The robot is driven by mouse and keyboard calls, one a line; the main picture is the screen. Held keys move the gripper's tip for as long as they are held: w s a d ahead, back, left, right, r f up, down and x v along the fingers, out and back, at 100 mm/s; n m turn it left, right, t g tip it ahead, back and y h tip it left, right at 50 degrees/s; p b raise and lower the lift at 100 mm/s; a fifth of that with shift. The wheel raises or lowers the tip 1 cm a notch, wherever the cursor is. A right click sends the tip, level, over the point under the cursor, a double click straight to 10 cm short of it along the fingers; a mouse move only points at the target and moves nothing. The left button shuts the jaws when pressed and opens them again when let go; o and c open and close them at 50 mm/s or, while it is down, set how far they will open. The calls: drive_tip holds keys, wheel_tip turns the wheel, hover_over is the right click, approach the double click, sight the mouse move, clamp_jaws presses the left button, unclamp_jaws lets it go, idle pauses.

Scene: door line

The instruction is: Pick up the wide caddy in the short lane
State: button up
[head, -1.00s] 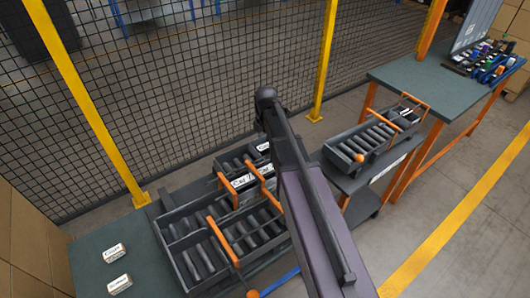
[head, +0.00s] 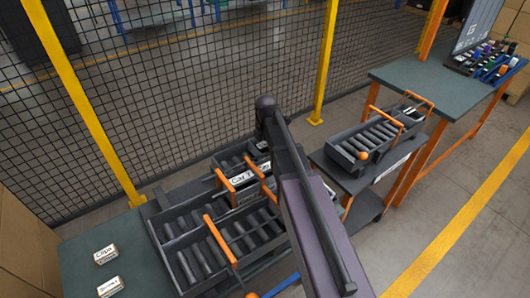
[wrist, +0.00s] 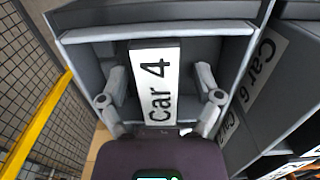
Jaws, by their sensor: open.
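In the wrist view my gripper (wrist: 161,97) is open, with one finger on each side of an upright plate marked "Car 4" (wrist: 157,85). The plate stands in the middle of a grey open caddy (wrist: 75,38). No finger clearly touches the plate. Another grey caddy marked "Car 6" (wrist: 262,65) stands to the right. In the head view my arm hides the gripper. Labelled grey caddies (head: 240,180) stand at the far end of the near roller lanes, left of my arm. I cannot tell which caddy is the wide one.
Near roller lanes (head: 205,255) have orange bars across them. A roller stand (head: 375,140) on the right holds a labelled item at its far end. Label blocks (head: 105,254) lie on the green table at left. A mesh fence (head: 215,95) with yellow posts runs behind. A green bench (head: 420,82) stands right.

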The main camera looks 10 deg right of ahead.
idle(0.5)
clamp_jaws()
drive_tip(key=shift+r, duration=0.25)
wheel_tip(320, 180, up, 10)
drive_tip(key=p, duration=1)
drive_tip(key=shift+f, duration=0.25)
drive_tip(key=shift+r, duration=0.1)
idle(0.5)
wheel_tip(320, 180, up, 5)
drive_tip(key=p, duration=0.5)
idle(0.3)
